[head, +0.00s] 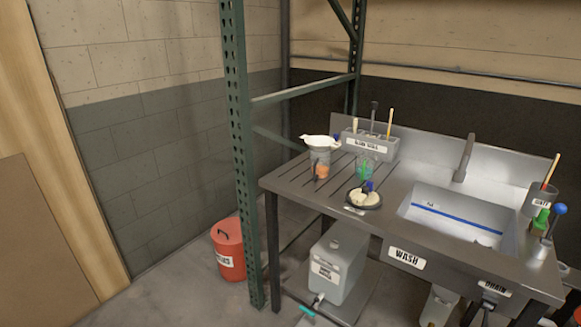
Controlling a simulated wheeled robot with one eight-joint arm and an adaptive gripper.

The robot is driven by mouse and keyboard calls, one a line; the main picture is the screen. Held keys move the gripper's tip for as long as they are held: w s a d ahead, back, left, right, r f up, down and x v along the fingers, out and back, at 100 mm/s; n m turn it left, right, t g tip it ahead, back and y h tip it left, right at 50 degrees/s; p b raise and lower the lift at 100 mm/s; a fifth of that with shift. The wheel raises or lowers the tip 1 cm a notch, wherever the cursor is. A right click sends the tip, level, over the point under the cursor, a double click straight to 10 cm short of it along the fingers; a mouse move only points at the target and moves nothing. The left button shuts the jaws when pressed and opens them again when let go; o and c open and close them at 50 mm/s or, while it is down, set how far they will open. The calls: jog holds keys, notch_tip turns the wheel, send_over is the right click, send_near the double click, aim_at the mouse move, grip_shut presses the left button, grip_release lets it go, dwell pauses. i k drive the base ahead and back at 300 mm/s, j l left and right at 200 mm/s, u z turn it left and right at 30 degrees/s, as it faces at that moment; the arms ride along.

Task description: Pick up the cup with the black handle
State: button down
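No cup with a clearly visible black handle can be made out from here. A clear grey cup (320,166) with an orange patch stands on the ribbed drainboard, with a white strainer-like piece (320,142) over its top. A clear beaker (367,164) with green and blue in it stands to its right. A grey labelled cup (538,203) holding a wooden stick stands at the far right of the sink. Small dark details near these vessels are too small to identify as handles. My gripper is not in view.
The steel sink table (285,182) has a basin (455,220) at right. A dark round dish (364,207) with pale contents lies near its front edge. A green rack post (240,160) stands at its left. A red lidded bucket (230,256) and grey canister (338,270) are low down.

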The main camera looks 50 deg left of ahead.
aim_at(321, 158)
jog(key=u, duration=1.75)
jog(key=z, duration=2.05)
jog(key=u, duration=2.05)
